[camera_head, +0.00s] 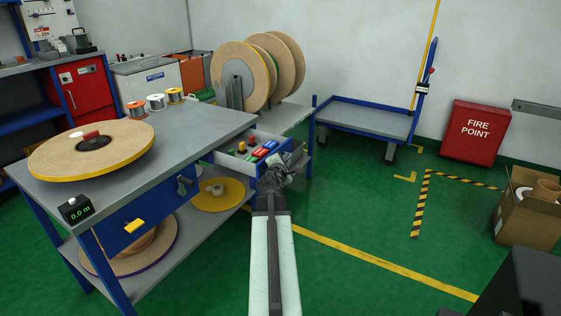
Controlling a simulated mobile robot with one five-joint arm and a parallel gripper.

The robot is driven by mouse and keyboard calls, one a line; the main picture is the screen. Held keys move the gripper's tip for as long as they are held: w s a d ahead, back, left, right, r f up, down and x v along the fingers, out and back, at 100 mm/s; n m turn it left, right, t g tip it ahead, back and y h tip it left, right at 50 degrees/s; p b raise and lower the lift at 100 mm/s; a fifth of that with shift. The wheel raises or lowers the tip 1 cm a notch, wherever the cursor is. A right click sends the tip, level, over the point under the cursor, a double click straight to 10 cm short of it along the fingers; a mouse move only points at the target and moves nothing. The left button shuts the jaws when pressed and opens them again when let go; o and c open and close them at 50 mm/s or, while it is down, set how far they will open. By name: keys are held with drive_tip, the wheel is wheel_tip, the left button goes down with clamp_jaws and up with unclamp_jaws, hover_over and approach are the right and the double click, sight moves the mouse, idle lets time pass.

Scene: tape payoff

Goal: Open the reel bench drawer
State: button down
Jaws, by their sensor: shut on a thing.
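The reel bench (190,155) has a grey top and blue frame and stands at the left. Its drawer (226,158) stands partly out from the right side of the bench. Several small red, green, blue and yellow items lie in the drawer. My gripper (273,176) is at the drawer's outer front and is shut on what appears to be its handle. The handle itself is hidden behind the jaws. My arm reaches up from the bottom of the view.
A large tape reel (92,147) lies on the bench top, with a length counter (75,208) at the near corner. A blue cart (365,118) stands behind to the right. The green floor right of my arm is clear up to a cardboard box (525,218).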

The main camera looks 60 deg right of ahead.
drive_tip(key=shift+s+d, duration=0.1)
drive_tip(key=shift+s, duration=0.1)
drive_tip(key=shift+w, duration=0.1)
drive_tip(key=c, duration=1.8)
unclamp_jaws()
drive_tip(key=shift+w, duration=0.1)
drive_tip(key=shift+a, duration=0.25)
